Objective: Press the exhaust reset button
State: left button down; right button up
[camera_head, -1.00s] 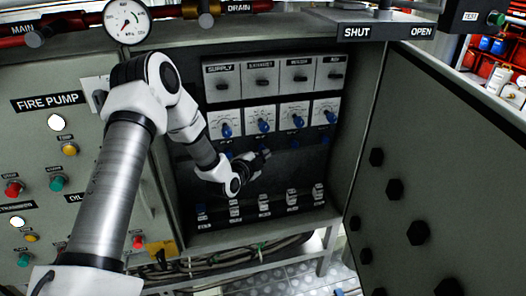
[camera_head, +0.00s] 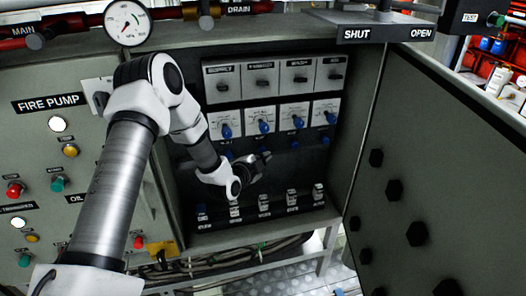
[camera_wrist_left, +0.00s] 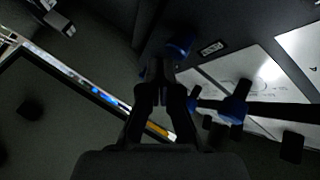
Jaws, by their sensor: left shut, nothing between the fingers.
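The open cabinet has a row of switch plates, the second of which reads like EXHAUST (camera_head: 260,78). Dials with blue handles (camera_head: 263,127) sit below, then a row of small blue buttons, one of which (camera_head: 295,149) shows right of my gripper. The button under the exhaust column is hidden or merged with my gripper in the head view. My left gripper (camera_head: 264,158) is shut and empty in front of that column. In the left wrist view its fingertips (camera_wrist_left: 159,68) are just below and left of a blue button (camera_wrist_left: 180,47); contact cannot be told. My right gripper is not in view.
The open cabinet door (camera_head: 430,190) stands at the right. A row of small switches (camera_head: 264,208) lies below my gripper. The fire pump panel (camera_head: 47,180) with coloured buttons is at the left. A pressure gauge (camera_head: 127,22) and pipes run above.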

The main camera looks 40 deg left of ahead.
pick_arm(q)
jog(key=shift+s+d, duration=0.15)
jog(key=shift+d, duration=0.05)
jog(key=shift+s+d, duration=1.65)
jog(key=shift+d, duration=0.25)
